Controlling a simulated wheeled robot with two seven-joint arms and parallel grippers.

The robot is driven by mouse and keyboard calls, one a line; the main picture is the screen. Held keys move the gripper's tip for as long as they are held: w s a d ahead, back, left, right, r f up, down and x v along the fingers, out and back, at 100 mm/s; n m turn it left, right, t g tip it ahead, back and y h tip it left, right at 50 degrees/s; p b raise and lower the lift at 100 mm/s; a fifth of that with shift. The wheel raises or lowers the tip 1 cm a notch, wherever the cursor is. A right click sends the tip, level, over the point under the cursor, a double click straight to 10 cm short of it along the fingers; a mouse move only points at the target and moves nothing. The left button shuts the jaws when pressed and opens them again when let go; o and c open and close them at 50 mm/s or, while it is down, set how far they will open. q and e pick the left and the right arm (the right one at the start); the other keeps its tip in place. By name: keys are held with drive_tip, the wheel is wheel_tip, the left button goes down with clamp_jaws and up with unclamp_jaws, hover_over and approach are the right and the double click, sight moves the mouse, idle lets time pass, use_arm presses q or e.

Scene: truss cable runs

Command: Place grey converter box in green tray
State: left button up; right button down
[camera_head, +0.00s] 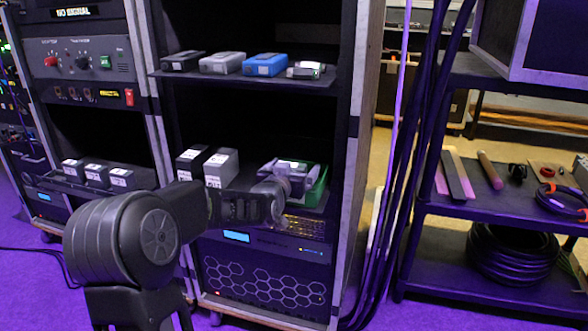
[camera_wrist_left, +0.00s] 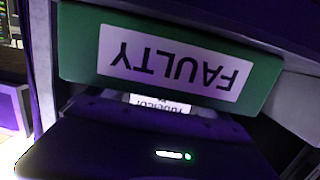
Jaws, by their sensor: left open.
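The green tray (camera_head: 317,188) stands at the right end of the rack's lower shelf. Its green wall with an upside-down "FAULTY" label shows close up in the left wrist view (camera_wrist_left: 70,45). My left gripper (camera_head: 290,178) is open at the tray, covering much of it. Below the green wall in the left wrist view is a dark body (camera_wrist_left: 140,145) with a small green light, and a partly hidden white label. I cannot tell if this body is the grey converter box. A grey box (camera_head: 222,63) sits on the upper shelf. My right gripper is not in view.
A black box (camera_head: 183,61), a blue box (camera_head: 265,65) and a small pale box (camera_head: 306,70) share the upper shelf. Two dark-grey labelled boxes (camera_head: 220,168) stand left of my gripper. Rack posts and hanging cables (camera_head: 405,160) bound the right side.

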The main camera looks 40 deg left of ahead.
use_arm(q)
drive_tip(key=shift+r, duration=0.1)
drive_tip(key=shift+s, duration=0.15)
drive_tip(key=p+v, duration=0.1)
drive_tip(key=v, duration=1)
drive_tip(key=shift+s+d, duration=0.2)
drive_tip(key=shift+s, duration=0.1)
